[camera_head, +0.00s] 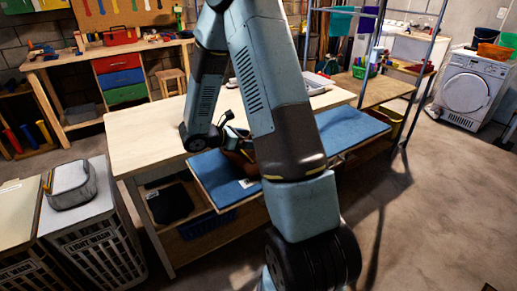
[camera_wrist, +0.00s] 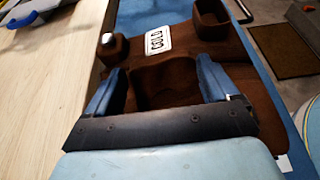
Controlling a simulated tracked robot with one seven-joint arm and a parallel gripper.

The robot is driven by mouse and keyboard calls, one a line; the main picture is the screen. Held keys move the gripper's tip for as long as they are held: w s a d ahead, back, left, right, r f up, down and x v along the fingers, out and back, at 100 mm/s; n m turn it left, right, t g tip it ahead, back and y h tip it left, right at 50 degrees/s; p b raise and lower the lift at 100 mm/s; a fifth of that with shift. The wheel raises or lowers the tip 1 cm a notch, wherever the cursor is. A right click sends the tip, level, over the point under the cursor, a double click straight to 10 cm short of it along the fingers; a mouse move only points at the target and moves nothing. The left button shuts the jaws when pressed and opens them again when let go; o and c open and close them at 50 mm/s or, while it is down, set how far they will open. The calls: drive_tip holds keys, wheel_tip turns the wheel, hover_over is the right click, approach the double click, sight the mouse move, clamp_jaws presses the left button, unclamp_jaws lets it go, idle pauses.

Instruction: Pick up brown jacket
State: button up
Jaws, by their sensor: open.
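The brown jacket (camera_wrist: 185,68) lies on the blue padded board (camera_wrist: 262,70) in the wrist view. In the head view only a small brown part of the jacket (camera_head: 240,158) shows above the blue board (camera_head: 222,182); my arm hides the rest.
A pale wooden table (camera_head: 150,140) runs beside the board, mostly bare at its left. A dark folded cloth (camera_head: 170,203) and a blue basket (camera_head: 207,224) are below. A laundry hamper (camera_head: 100,250) stands at left, a washing machine (camera_head: 472,90) at far right. Floor at right is clear.

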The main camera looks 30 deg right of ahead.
drive_tip(key=shift+x, duration=1.1)
drive_tip(key=shift+c, duration=0.4)
drive_tip(key=shift+r, duration=0.1)
drive_tip(key=c, duration=1.3)
